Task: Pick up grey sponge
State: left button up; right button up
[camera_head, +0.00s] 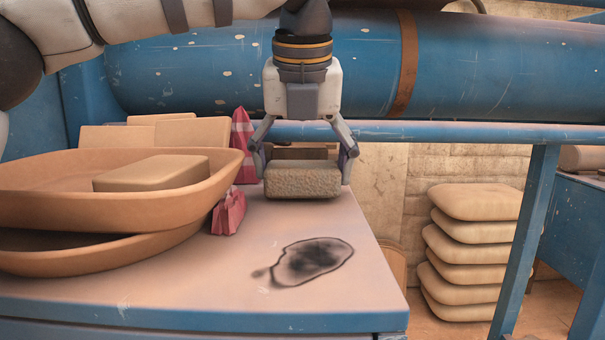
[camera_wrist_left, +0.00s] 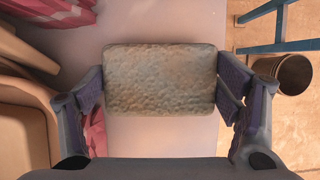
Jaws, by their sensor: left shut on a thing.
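The grey sponge (camera_head: 303,180) is a rough, rounded block near the back right of the table top in the head view. My left gripper (camera_head: 304,166) comes down from above and is shut on it, one finger at each end. In the left wrist view the sponge (camera_wrist_left: 160,79) spans the space between the fingertips of the left gripper (camera_wrist_left: 160,92). I cannot tell whether the sponge touches the table. My right gripper is not in view.
Two stacked tan bowls (camera_head: 60,205), the upper holding a tan block (camera_head: 150,173), stand at left. Pink striped cloth (camera_head: 229,212) lies between them and the sponge. A dark stain (camera_head: 312,258) marks the clear front of the table (camera_head: 190,295). A blue pipe (camera_head: 480,75) runs behind.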

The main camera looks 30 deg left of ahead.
pick_arm(q)
jog(key=s+d+r, duration=0.9)
jog(key=s+r, duration=0.1)
jog(key=r, duration=0.2)
jog(key=shift+s+d, duration=0.2)
jog(key=shift+d, duration=0.15)
jog(key=shift+r, duration=0.1)
jog(key=o, duration=0.4)
jog(key=c, duration=0.4)
jog(key=shift+a, duration=0.1)
